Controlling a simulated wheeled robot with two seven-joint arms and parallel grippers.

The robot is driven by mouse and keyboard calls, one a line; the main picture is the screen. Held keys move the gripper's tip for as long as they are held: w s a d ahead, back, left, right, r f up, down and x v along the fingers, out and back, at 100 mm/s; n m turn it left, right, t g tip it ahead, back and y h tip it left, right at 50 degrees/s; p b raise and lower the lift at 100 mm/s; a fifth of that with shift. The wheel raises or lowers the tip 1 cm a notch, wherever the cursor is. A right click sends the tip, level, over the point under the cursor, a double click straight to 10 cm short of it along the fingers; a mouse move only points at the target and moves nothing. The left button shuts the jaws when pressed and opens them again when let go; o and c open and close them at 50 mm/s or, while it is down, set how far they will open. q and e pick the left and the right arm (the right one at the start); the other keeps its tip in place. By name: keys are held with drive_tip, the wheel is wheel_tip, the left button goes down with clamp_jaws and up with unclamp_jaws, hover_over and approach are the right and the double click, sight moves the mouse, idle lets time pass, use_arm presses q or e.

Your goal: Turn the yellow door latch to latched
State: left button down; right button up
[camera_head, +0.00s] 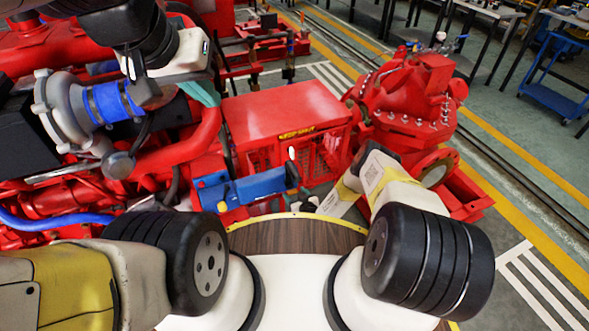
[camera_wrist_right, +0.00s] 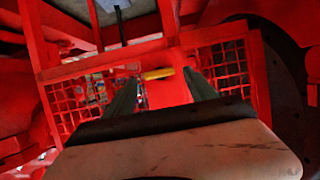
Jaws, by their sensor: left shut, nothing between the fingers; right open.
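The yellow door latch (camera_wrist_right: 158,73) shows in the right wrist view as a short, roughly horizontal bar on a red panel between two red mesh doors. I cannot make it out in the head view. My right gripper (camera_wrist_right: 163,85) is open, with its two dark green fingers on either side of the latch in that view. I cannot tell whether they touch it. In the head view my right arm bends down in front of the red guard box (camera_head: 285,108). My left gripper (camera_head: 203,92) is shut and empty, high over the engine at the upper left.
A grey and blue turbo-like part (camera_head: 100,103) and red pipes crowd the left. A blue part (camera_head: 245,188) sticks out below the guard box. A red pump (camera_head: 415,95) stands to the right.

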drive_tip(key=shift+w, duration=0.1)
drive_tip(key=c, duration=1.4)
drive_tip(key=m, duration=0.1)
drive_tip(key=m+y, duration=0.1)
drive_tip(key=shift+w+d+f+m+g, duration=0.1)
drive_tip(key=shift+d+f+m+g, duration=0.05)
drive_tip(key=shift+d+m+g, duration=0.15)
drive_tip(key=shift+w+d+f+m+y, duration=0.1)
drive_tip(key=shift+m+y, duration=0.9)
drive_tip(key=shift+m, duration=0.1)
drive_tip(key=o, duration=1.4)
